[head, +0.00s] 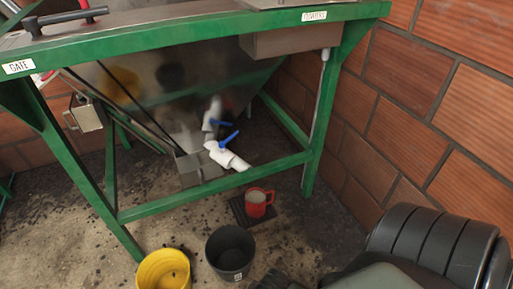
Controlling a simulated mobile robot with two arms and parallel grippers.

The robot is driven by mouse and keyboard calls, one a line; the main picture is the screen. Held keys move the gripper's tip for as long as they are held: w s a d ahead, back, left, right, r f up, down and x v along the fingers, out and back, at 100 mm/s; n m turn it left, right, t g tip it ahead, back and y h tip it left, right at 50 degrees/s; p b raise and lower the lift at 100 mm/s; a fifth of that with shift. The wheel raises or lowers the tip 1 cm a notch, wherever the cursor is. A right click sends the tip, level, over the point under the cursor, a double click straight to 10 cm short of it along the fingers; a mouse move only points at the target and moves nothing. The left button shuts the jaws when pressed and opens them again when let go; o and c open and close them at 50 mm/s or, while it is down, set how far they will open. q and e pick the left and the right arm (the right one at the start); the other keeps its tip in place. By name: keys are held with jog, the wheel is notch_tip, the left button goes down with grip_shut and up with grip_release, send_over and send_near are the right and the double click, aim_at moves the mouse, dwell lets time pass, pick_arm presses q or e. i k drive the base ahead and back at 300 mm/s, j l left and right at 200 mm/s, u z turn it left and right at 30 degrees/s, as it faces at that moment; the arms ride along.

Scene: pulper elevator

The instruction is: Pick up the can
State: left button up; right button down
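A red mug-like can (257,202) with a handle on its right stands upright on a small dark grate on the floor, under the green frame. No other can is clearly visible. My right arm comes in at the lower right. A dark ridged shape at the bottom edge may be part of my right gripper, but it is cut off, so its fingers cannot be made out. It is below and apart from the red can. My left gripper is not in view.
A black bucket (230,252) and a yellow bucket (163,271) stand in front to the left. A brick wall (425,95) closes the right side.

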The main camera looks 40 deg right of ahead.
aim_at(261, 201)
jog(key=z, duration=1.3)
